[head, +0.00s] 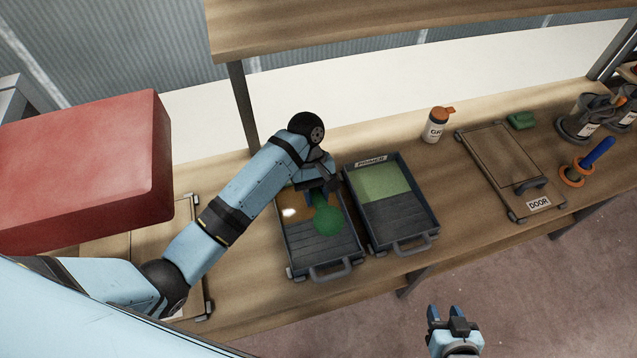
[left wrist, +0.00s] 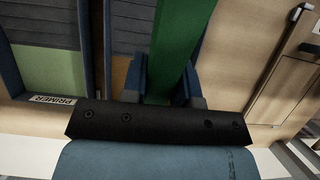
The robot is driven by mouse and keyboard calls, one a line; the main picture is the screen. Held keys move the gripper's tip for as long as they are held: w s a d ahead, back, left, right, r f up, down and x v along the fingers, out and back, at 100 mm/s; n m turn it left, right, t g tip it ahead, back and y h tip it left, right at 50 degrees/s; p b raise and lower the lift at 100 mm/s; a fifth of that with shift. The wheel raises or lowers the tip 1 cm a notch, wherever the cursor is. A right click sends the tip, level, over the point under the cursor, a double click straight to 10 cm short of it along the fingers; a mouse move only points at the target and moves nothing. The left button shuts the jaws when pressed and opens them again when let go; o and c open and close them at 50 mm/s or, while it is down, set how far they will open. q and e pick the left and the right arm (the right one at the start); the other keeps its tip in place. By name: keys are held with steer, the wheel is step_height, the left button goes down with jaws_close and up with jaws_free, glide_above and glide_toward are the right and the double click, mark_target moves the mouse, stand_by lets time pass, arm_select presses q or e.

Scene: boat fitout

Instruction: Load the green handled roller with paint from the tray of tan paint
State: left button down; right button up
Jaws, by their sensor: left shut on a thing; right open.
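My left gripper (head: 318,188) is shut on the green handle (head: 328,220) of the roller, above the left tray (head: 318,250). In the left wrist view the green handle (left wrist: 178,45) runs up between the blue fingers of the gripper (left wrist: 165,85). Tan paint (head: 290,213) shows at the far end of that tray, partly covered by my arm and the handle. My right gripper (head: 448,316) is open and empty in front of the bench, over the floor.
A tray labelled PRIMER (head: 415,223) with pale green paint stands close to the right. Farther right are a white bottle with an orange cap (head: 437,126), a panel labelled DOOR (head: 500,160) and a blue-handled tool (head: 597,153). A red box-like object (head: 80,165) is at left.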

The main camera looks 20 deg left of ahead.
arm_select(q)
step_height(320, 180, down, 11)
steer(key=shift+b, duration=0.45)
steer(key=shift+f, duration=0.65)
stand_by(0.7)
steer(key=shift+s+f+p, duration=0.1)
steer(key=shift+p, duration=0.35)
stand_by(0.7)
steer(key=shift+r, duration=4.55)
